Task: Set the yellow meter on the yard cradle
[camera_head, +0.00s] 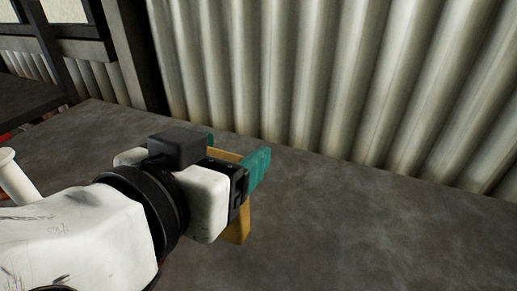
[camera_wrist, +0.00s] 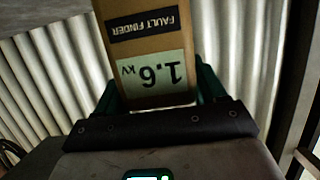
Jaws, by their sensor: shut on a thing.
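The yellow meter (camera_head: 238,228) is held in my gripper (camera_head: 240,162), whose teal fingers are shut on it. In the head view the meter is partly hidden behind my gripper and hand, with its lower part showing below the fingers. The wrist view shows the meter (camera_wrist: 146,42) between the teal fingers, its face reading "FAULT FINDER" and "1.6 kV" upside down. I cannot tell in the head view whether the meter touches the grey surface beneath. No yard cradle can be made out in either view.
A dark grey flat surface (camera_head: 370,235) lies under my gripper, bare to the right. A corrugated metal wall (camera_head: 330,80) rises behind it. A dark post (camera_head: 134,50) and window frame stand at the left. A white cylindrical thing (camera_head: 15,178) shows at the left edge.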

